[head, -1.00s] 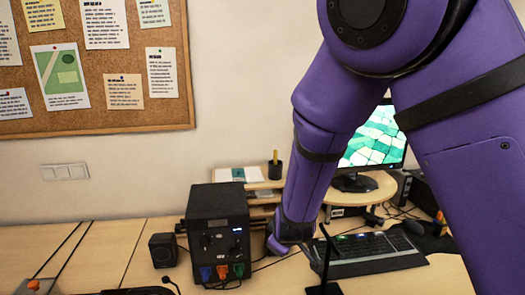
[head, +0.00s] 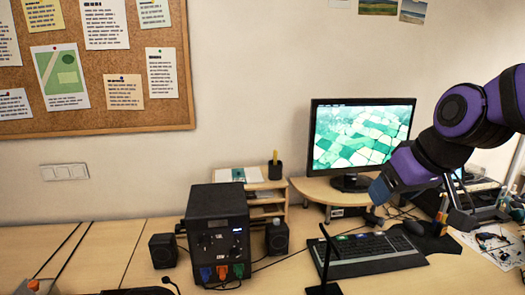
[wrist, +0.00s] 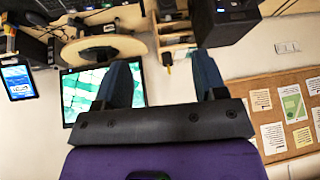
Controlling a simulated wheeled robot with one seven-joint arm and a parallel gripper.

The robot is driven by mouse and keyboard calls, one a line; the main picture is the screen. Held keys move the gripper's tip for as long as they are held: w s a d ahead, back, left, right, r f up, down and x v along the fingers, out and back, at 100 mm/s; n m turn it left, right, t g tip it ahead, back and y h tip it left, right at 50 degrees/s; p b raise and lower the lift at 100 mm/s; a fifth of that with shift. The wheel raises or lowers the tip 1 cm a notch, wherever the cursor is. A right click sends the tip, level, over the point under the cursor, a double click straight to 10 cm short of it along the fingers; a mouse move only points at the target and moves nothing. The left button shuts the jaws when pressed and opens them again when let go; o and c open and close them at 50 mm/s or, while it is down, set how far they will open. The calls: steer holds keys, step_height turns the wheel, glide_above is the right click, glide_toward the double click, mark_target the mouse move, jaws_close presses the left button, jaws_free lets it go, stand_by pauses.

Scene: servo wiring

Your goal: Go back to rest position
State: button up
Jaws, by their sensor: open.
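My gripper (wrist: 162,60) is open, with its two blue-grey fingers apart and nothing between them in the wrist view. That view is upside down, with the monitor (wrist: 85,92) behind the left finger. In the head view my purple arm (head: 462,112) reaches in from the right edge, folded, its end above the right part of the desk. The monitor (head: 362,140) stands to its left, and the keyboard (head: 370,252) lies below.
A black power supply box (head: 217,230) stands on the desk between two small speakers (head: 163,250) (head: 277,240). A thin black stand (head: 325,265) rises in front of the keyboard. Small parts lie on a sheet (head: 492,242) at the right. The desk's left part is mostly clear.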

steer(key=s+d+r+m+h, duration=0.1)
steer(key=s+d+r, duration=0.1)
steer(key=s, duration=0.4)
steer(key=s+d+r+m+h, duration=0.1)
steer(key=s+d+m, duration=0.1)
steer(key=s+d, duration=0.2)
steer(key=s, duration=0.3)
steer(key=shift+d+r+h, duration=0.3)
steer(key=shift+d+r, duration=0.05)
steer(key=shift+r, duration=0.05)
steer(key=shift+w, duration=0.15)
stand_by(0.6)
